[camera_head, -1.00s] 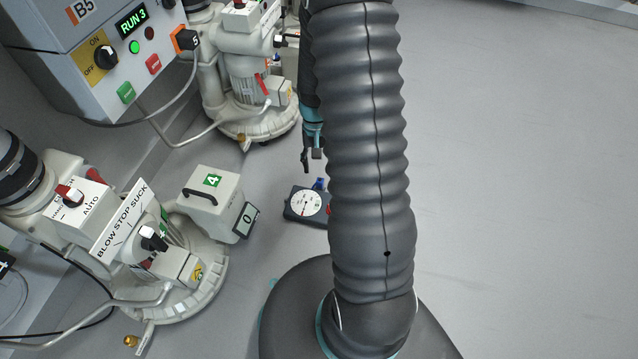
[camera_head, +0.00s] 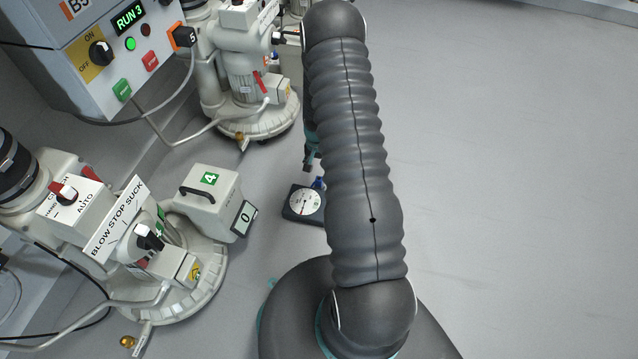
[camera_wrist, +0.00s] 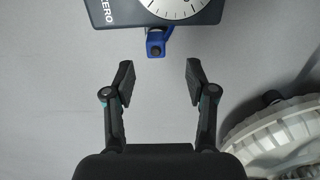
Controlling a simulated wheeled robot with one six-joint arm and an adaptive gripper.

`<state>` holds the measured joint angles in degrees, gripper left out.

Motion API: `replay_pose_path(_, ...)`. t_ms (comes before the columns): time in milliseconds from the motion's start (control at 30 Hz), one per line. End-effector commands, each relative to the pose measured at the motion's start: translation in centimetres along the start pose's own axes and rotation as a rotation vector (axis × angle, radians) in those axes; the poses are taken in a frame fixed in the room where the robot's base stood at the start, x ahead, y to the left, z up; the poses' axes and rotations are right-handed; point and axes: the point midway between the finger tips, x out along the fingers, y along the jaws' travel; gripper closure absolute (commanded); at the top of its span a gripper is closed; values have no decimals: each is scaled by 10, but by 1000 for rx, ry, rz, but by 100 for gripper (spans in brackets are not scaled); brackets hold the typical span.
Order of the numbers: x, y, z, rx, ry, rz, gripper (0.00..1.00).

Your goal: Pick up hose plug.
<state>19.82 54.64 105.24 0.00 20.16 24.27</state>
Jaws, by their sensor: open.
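No part is labelled as a hose plug. A small blue piece (camera_wrist: 155,45) sticks out from the edge of a dark gauge box with a round white dial (camera_wrist: 180,4), in the wrist view. In the head view the blue piece (camera_head: 318,183) shows at the back of the gauge box (camera_head: 303,203) on the floor. My gripper (camera_wrist: 160,80) is open and empty, its fingertips apart on either side of the blue piece's line and short of it. In the head view my gripper (camera_head: 312,160) is partly hidden by my arm, just behind the gauge box.
White blower units stand at the left (camera_head: 185,285) and at the back (camera_head: 245,90). A white box marked 4 (camera_head: 208,195) stands left of the gauge box. A control cabinet (camera_head: 125,60) is at upper left. The floor at right is clear.

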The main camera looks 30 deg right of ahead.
Motion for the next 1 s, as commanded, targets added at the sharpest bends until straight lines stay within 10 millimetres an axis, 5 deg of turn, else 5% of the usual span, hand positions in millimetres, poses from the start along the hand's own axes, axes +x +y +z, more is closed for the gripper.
replay_pose_path(767,80,6,0,-1,-1,0,44)
replay_pose_path(1000,83,6,-1,-1,1,0,44)
